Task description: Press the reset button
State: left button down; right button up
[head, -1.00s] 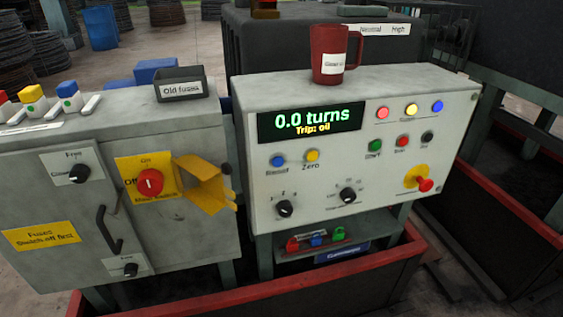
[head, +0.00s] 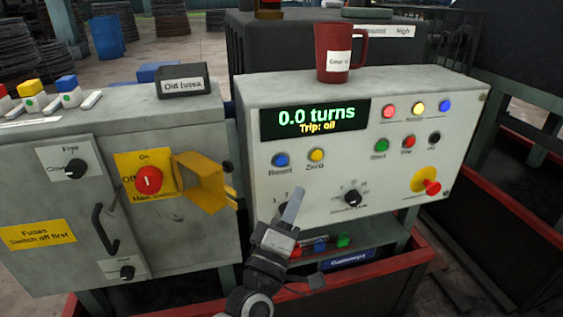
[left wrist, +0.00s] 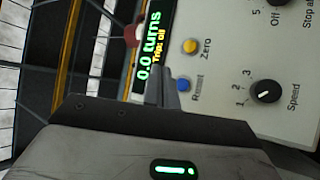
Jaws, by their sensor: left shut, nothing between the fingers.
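The blue reset button (head: 281,160) sits on the grey control panel (head: 420,100), under the display (head: 314,118), which reads "0.0 turns" and "Trip: oil". The yellow Zero button (head: 316,155) is to its right. My left gripper (head: 293,205) is shut and empty, in front of the panel, below the reset button in the head view and covering the speed knob there. In the left wrist view the fingertips (left wrist: 160,72) show beside the blue reset button (left wrist: 183,85), overlapping the display's edge. I cannot tell whether they touch the panel. My right gripper is out of view.
A yellow guard (head: 203,182) sticks out beside the red main switch (head: 148,180) on the left cabinet. A red mug (head: 336,62) stands on the panel's top. A red emergency knob (head: 432,187) protrudes at right. Small coloured padlocks (head: 320,244) lie on the shelf below.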

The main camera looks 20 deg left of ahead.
aim_at(281, 160)
pick_arm(q)
jog(key=shift+w+a+b, duration=0.55)
jog(key=shift+w+a, duration=0.25)
jog(key=shift+w, duration=0.4)
jog(key=shift+w+a+b, duration=0.5)
jog(key=shift+w+a, duration=0.35)
jog(key=shift+w, duration=0.4)
jog(key=shift+w+a+b, duration=0.55)
jog(key=shift+w+a, duration=0.25)
jog(key=shift+w, duration=0.4)
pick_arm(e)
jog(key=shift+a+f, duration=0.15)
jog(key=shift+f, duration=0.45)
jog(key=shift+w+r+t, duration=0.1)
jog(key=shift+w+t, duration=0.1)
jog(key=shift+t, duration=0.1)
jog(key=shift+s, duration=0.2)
pick_arm(q)
jog(key=shift+w+a, duration=0.25)
jog(key=shift+w, duration=0.05)
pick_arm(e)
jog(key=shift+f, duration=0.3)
pick_arm(q)
jog(key=shift+w+a, duration=0.1)
jog(key=shift+w, duration=0.05)
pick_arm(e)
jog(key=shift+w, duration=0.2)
